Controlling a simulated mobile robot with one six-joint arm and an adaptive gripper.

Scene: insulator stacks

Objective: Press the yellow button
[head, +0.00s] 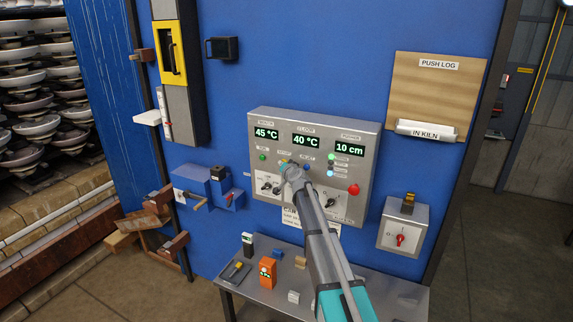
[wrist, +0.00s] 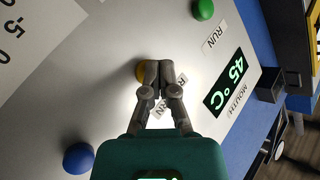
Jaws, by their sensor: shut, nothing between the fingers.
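The yellow button (wrist: 139,71) is on the grey control panel (head: 312,126), partly hidden behind my fingertips in the wrist view. My gripper (wrist: 157,68) is shut and empty, its tips at the button's right edge in that view. I cannot tell whether they touch it. In the head view my gripper (head: 288,168) reaches the middle of the panel and covers most of the button's surroundings. A green button (wrist: 203,9) marked RUN and a blue button (wrist: 78,158) lie to either side of the yellow one.
A red knob (head: 354,189) is at the panel's lower right. Below, a metal table (head: 236,283) holds several small objects, including an orange device (head: 267,272). A box with a red switch (head: 403,228) is mounted at the right.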

